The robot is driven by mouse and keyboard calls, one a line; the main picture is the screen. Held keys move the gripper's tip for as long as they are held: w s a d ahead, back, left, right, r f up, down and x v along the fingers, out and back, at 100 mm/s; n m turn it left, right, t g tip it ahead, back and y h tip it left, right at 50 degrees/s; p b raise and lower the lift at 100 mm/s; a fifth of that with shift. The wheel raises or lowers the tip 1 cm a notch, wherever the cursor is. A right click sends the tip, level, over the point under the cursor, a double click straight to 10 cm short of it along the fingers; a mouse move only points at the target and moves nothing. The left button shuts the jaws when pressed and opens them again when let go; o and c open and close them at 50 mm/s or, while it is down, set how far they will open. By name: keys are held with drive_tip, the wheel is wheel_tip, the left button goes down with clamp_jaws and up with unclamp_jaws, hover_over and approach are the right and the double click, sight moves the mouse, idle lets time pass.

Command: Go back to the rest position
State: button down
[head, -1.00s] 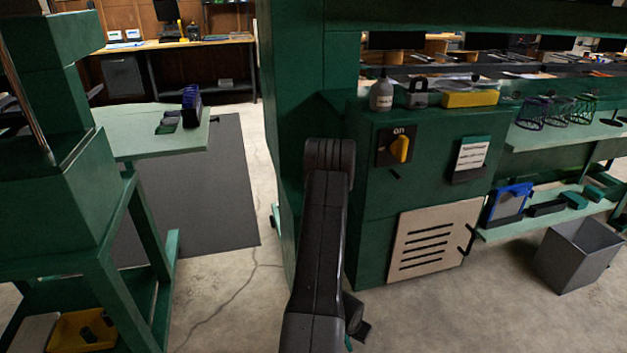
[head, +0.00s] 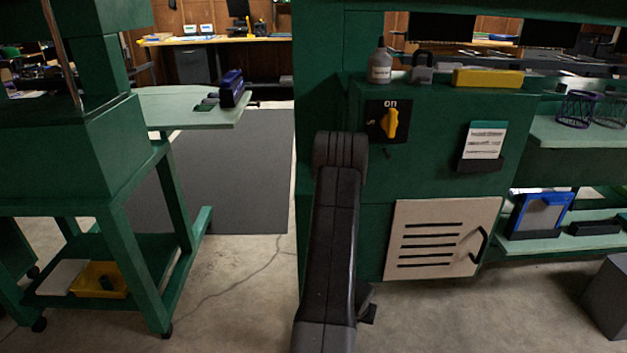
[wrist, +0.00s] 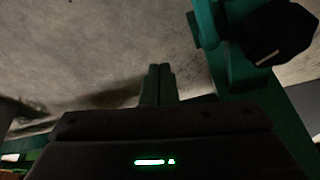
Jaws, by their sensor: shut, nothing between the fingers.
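My gripper (wrist: 159,70) shows in the wrist view as two green fingers pressed together, shut and empty, with grey concrete floor behind them. In the head view my dark arm rises from the bottom edge in front of the green cabinet, and the fingers cannot be made out there. The cabinet has a yellow rotary switch (head: 391,123) under the word "on". My gripper is not touching anything that I can see.
A green wheeled stand (head: 128,205) is on the left, with a yellow bin (head: 101,280) on its lower shelf. A beige vented panel (head: 436,238) is on the cabinet front. A grey bin (head: 608,300) stands at the right. Cracked floor (head: 245,300) lies open between stand and cabinet.

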drive_tip(key=p+v, duration=0.3)
drive_tip(key=v, duration=0.4)
drive_tip(key=shift+a, duration=0.2)
drive_tip(key=shift+w+f, duration=0.1)
